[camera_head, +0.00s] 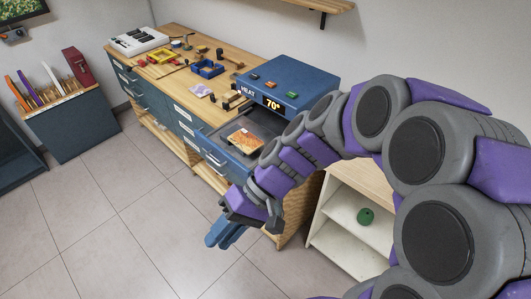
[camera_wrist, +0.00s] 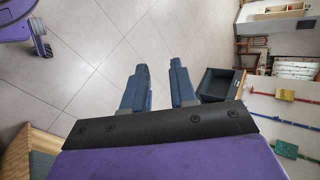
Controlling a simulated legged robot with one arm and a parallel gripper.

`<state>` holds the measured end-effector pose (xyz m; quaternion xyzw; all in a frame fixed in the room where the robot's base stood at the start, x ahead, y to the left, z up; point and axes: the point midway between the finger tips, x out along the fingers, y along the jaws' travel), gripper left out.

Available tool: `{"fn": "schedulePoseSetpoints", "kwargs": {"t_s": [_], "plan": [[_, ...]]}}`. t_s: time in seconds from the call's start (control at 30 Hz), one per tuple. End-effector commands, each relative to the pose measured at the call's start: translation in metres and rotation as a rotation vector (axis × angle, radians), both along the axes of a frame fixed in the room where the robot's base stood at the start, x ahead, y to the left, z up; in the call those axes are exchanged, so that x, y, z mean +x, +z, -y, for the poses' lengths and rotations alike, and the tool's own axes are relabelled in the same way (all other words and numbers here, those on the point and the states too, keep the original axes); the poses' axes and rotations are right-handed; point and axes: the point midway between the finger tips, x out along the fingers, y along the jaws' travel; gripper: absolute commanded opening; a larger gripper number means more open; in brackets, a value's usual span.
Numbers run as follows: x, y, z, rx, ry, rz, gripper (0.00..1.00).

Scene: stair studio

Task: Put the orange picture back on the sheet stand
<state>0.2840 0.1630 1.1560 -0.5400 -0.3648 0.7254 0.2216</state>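A small picture with orange tones (camera_head: 245,140) lies flat on the dark pulled-out tray (camera_head: 262,127) of the blue heat press. A rack with upright coloured sheets (camera_head: 52,94), one of them orange, stands on a low blue cabinet at the left; it may be the sheet stand. My gripper (camera_head: 226,234) is in front of the bench, lower than the picture and apart from it, over the floor. In the wrist view my gripper's two blue fingers (camera_wrist: 160,82) are spread with nothing between them. The picture does not show in the wrist view.
The blue heat press (camera_head: 285,84) stands on a long wooden bench (camera_head: 180,60) with trays and tools. A white shelf (camera_head: 335,228) with a green round object (camera_head: 365,215) is at the right. The tiled floor (camera_head: 130,210) is clear at the left.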

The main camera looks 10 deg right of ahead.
Motion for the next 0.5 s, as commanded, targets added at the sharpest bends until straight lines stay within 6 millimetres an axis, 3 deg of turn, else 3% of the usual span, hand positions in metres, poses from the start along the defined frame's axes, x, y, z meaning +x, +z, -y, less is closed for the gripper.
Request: {"fn": "schedulePoseSetpoints", "kwargs": {"t_s": [0.2, 0.37, 0.5], "plan": [[0.072, 0.000, -0.023, 0.296, -0.115, 0.002, 0.27], [0.131, -0.005, -0.020, 0.479, -0.249, 0.033, 0.27], [0.187, -0.021, -0.005, 0.604, -0.399, 0.073, 0.27]]}}
